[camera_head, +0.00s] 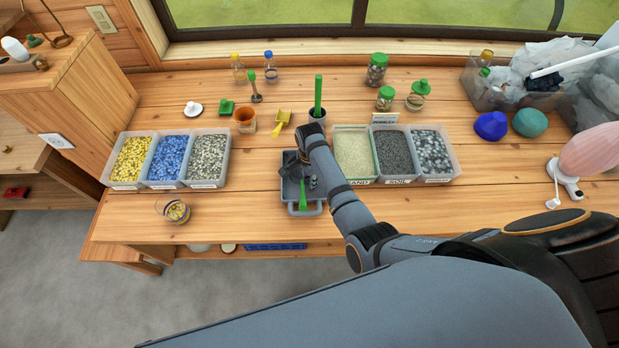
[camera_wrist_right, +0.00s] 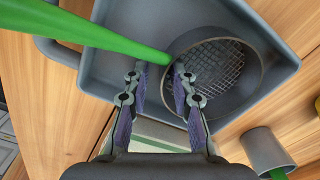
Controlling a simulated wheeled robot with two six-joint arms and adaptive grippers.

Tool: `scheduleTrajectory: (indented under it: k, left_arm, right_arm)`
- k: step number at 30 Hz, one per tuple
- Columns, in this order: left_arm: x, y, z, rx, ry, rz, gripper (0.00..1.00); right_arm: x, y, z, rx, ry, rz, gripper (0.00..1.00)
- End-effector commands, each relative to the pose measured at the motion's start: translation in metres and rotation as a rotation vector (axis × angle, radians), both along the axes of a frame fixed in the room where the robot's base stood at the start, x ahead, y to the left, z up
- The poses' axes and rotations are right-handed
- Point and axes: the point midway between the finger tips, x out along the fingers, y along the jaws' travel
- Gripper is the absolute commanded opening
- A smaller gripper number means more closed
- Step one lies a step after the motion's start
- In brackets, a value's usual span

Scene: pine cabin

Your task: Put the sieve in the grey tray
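The sieve (camera_wrist_right: 215,75), a round grey mesh bowl with a long green handle, lies inside the grey tray (camera_wrist_right: 112,75) in the right wrist view. Its handle runs to the upper left across the tray's edge. In the head view the green handle (camera_head: 303,195) shows at the near part of the tray (camera_head: 291,207); the bowl is mostly hidden by my right arm. My right gripper (camera_wrist_right: 159,78) is over the tray with its fingers apart, close to the sieve's rim where the handle joins. No grip on it shows. My left gripper is not in view.
Bins of yellow, blue and grey gravel (camera_head: 166,160) stand left of the tray, and sand, soil and stone bins (camera_head: 395,155) right. A grey cup (camera_head: 318,119) with a green-handled tool stands behind. A glass bowl (camera_head: 177,212) sits front left. Bare wood lies at the front right.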

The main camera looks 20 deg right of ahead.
Motion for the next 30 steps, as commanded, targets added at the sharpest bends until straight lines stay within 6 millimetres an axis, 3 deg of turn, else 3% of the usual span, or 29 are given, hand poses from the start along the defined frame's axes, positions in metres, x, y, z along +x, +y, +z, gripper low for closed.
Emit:
scheduleTrajectory:
  k: [11,21,23,30]
  left_arm:
    - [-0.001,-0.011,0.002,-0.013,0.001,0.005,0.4]
    - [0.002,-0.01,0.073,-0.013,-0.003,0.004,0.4]
    - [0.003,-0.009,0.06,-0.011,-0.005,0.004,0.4]
    - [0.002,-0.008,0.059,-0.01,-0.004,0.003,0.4]
  right_arm:
    - [0.0,0.0,0.006,0.0,0.0,0.0,0.3]
    - [-0.001,0.0,0.079,0.0,-0.001,0.0,0.3]
    - [0.0,0.0,0.084,0.001,-0.003,0.001,0.3]
    - [-0.001,0.0,0.119,0.0,0.0,0.0,0.3]
